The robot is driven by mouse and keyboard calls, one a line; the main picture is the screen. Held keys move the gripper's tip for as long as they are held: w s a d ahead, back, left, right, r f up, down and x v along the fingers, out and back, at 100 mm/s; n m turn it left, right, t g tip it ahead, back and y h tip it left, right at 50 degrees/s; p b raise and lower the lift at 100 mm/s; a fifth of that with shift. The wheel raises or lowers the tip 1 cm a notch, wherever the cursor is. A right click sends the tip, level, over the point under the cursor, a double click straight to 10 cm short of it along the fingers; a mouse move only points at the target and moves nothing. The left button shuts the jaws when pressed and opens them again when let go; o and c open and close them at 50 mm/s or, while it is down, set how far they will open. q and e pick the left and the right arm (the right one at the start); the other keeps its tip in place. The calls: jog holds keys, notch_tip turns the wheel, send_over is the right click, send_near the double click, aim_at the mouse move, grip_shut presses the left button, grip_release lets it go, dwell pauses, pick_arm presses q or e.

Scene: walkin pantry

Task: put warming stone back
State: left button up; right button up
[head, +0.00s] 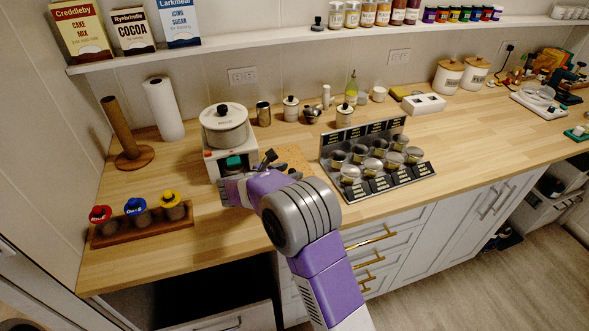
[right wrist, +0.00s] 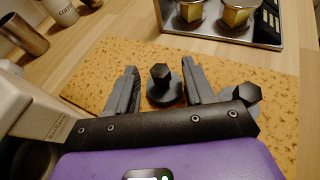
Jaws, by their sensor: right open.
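Two dark grey pieces with hexagonal knobs stand on a speckled cork mat (right wrist: 260,75) in the right wrist view. One knobbed piece (right wrist: 163,85) is between the fingers of my right gripper (right wrist: 160,70), with a gap on each side. The other knobbed piece (right wrist: 246,94) is just right of the right finger. I cannot tell which one is the warming stone. In the head view the cork mat (head: 294,154) is partly hidden by my purple right wrist. My right gripper is open, low over the mat. My left gripper is not in view.
A white appliance with a pot (head: 224,125) stands close at the gripper's left. A tiered rack of jars (head: 378,160) stands to the right. A wooden tray with colored-lid jars (head: 140,221) is at the front left. A similar dark knobbed piece (head: 318,23) sits on the shelf.

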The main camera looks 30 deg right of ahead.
jog(key=p+v, duration=0.1)
jog(key=v, duration=0.7)
jog(key=shift+s+a+p, duration=0.15)
jog(key=shift+a+p, duration=0.1)
jog(key=shift+p, duration=0.05)
